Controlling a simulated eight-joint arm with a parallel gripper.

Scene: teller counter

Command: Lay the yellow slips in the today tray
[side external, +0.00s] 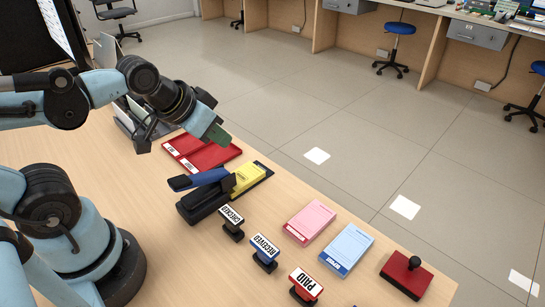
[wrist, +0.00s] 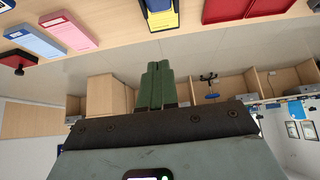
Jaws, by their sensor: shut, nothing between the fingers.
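The yellow slips (side external: 248,177) lie in a pad on a dark base, beside a black and blue stapler-like tool. They also show at the top of the wrist view (wrist: 162,19). A red tray (side external: 224,157) with white labels lies just behind them; the labels are too small to read, so I cannot tell which part is the today tray. A red edge of it shows in the wrist view (wrist: 226,12). My gripper (side external: 217,134) is shut and empty, raised near the tray's far right side. Its green fingers are together in the wrist view (wrist: 158,72).
The black and blue tool (side external: 205,194) stands left of the slips. CHECKED (side external: 232,222), RECEIVED (side external: 265,252) and PAID (side external: 304,287) stamps stand in front. Pink (side external: 309,221) and blue (side external: 347,249) pads and a red ink pad (side external: 407,275) lie right, near the counter edge.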

